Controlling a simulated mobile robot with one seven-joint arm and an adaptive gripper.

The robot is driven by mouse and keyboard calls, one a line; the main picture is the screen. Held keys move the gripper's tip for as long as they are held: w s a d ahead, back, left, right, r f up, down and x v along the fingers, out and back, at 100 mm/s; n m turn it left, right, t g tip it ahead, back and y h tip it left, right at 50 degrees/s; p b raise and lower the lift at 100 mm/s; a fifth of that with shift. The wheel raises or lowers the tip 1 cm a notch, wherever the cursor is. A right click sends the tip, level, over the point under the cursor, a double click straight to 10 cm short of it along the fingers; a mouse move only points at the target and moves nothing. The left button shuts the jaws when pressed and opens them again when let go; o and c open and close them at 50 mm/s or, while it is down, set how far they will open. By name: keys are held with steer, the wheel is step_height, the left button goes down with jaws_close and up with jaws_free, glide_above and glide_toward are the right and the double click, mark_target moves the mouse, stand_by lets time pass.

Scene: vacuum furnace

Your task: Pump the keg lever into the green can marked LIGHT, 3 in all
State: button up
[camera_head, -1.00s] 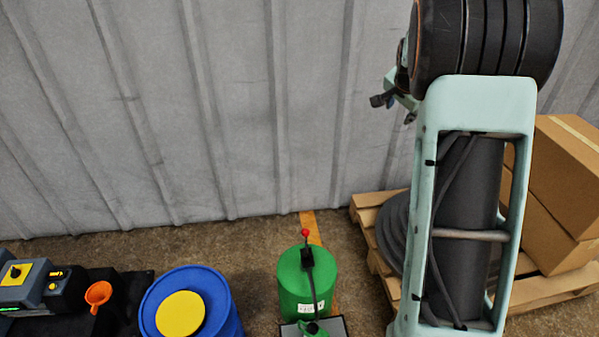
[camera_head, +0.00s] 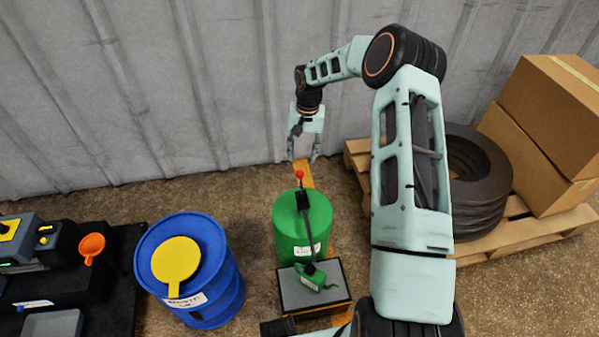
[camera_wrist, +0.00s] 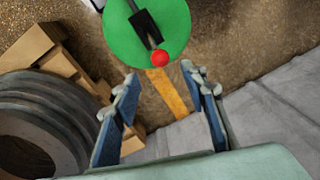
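The green keg (camera_head: 290,228) stands on the floor with a white label on its front. Its dark lever ends in a red knob (camera_head: 299,174), which also shows in the wrist view (camera_wrist: 160,58). A green can (camera_head: 314,280) sits on a grey-topped stand (camera_head: 297,296) in front of the keg, at the end of the keg's dark spout; I cannot read any marking on it. My gripper (camera_head: 303,152) hangs behind and above the keg, pointing down. In the wrist view its two fingers (camera_wrist: 168,85) are wide apart, with nothing between them. The red knob is just beyond the fingertips, apart from them.
A dark bench with an orange funnel (camera_head: 92,246) is at far left. A pallet (camera_head: 510,236) with black rings (camera_head: 470,165) and cardboard boxes (camera_head: 555,110) is at right. A corrugated wall is behind.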

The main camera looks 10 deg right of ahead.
mark_target(300, 171)
steer(key=f, duration=0.2)
steer(key=f+b, duration=0.1)
steer(key=f, duration=0.5)
steer(key=shift+w+a+f+b, duration=0.1)
steer(key=shift+a+b, duration=0.2)
jaws_close()
